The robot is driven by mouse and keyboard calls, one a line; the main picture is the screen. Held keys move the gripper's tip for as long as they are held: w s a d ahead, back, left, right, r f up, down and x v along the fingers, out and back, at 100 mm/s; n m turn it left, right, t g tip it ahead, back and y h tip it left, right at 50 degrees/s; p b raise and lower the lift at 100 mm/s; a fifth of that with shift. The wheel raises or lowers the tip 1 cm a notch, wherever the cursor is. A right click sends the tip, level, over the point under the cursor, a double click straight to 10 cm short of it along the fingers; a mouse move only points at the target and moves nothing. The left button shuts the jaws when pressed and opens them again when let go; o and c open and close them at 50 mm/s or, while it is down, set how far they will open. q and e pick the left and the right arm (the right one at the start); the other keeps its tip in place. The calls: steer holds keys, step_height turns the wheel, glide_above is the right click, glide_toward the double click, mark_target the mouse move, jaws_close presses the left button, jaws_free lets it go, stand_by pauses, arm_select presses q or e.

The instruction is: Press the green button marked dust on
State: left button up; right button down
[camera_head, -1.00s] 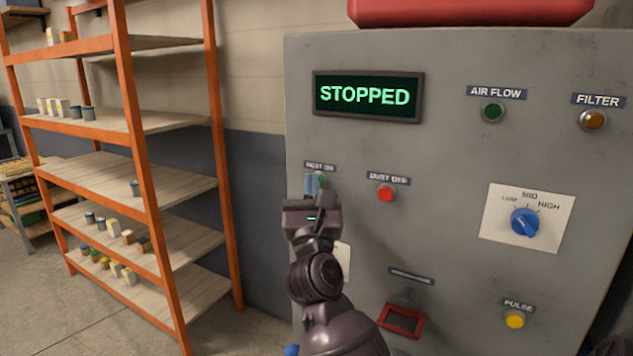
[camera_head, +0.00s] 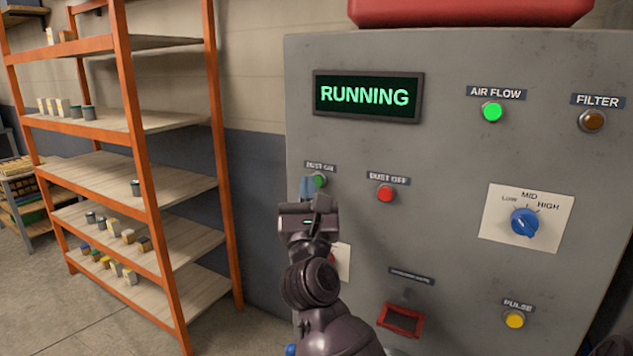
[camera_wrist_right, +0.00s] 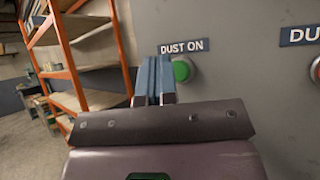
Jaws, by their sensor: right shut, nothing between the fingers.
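The green button (camera_head: 319,180) under the DUST ON label (camera_head: 320,167) is on the left side of the grey panel (camera_head: 440,180). In the right wrist view the green button (camera_wrist_right: 182,70) shows just right of the blue fingertips, its left edge partly hidden by them. My right gripper (camera_head: 307,187) is shut and empty, its fingers just left of and in front of the button; a small gap seems to lie between them. The display (camera_head: 368,96) reads RUNNING, and the AIR FLOW lamp (camera_head: 492,112) is lit bright green. My left gripper is not in view.
A red button (camera_head: 386,193) marked DUST OFF is close to the right. The panel also has a blue LOW-MID-HIGH knob (camera_head: 525,222), a yellow PULSE button (camera_head: 515,320) and a FILTER lamp (camera_head: 592,120). An orange shelf rack (camera_head: 125,120) stands at the left.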

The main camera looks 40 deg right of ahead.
stand_by(0.3)
steer(key=a, duration=0.1)
steer(key=s+a, duration=0.1)
steer(key=a, duration=0.1)
steer(key=s+a, duration=0.1)
steer(key=shift+a, duration=0.35)
stand_by(1.0)
